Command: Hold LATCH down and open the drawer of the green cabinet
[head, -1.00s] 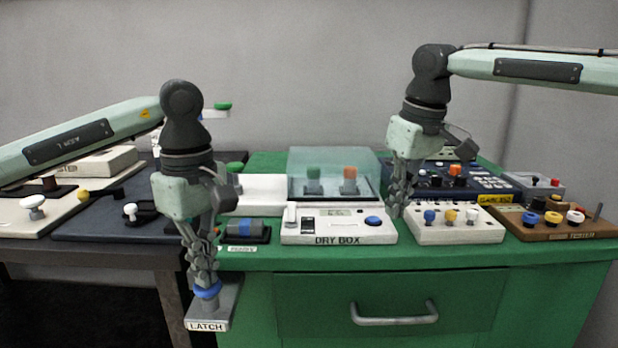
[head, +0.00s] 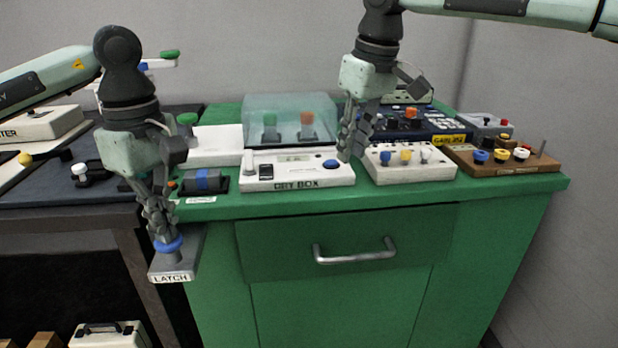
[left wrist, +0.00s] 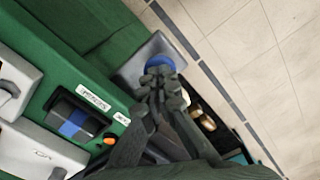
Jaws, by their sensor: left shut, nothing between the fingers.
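The green cabinet (head: 225,285) stands in the middle of the head view. Its drawer (head: 285,262) looks flush with the front and has a silver bar handle (head: 355,256). The LATCH (head: 172,265) is a grey block with a blue button (head: 168,244) on the cabinet's left side. My left gripper (head: 166,236) is shut and empty, its tips on or just above the blue button; in the left wrist view they overlap the button (left wrist: 160,62). My right gripper (head: 347,150) hangs over the tabletop beside the DRY BOX, well above the handle; its finger opening is unclear.
The cabinet top carries the DRY BOX (head: 310,176) with a clear cover, a white box with knobs (head: 410,168), a brown box (head: 505,160) and a dark blue panel (head: 440,128). A dark table (head: 60,190) stands at left. The space before the drawer is clear.

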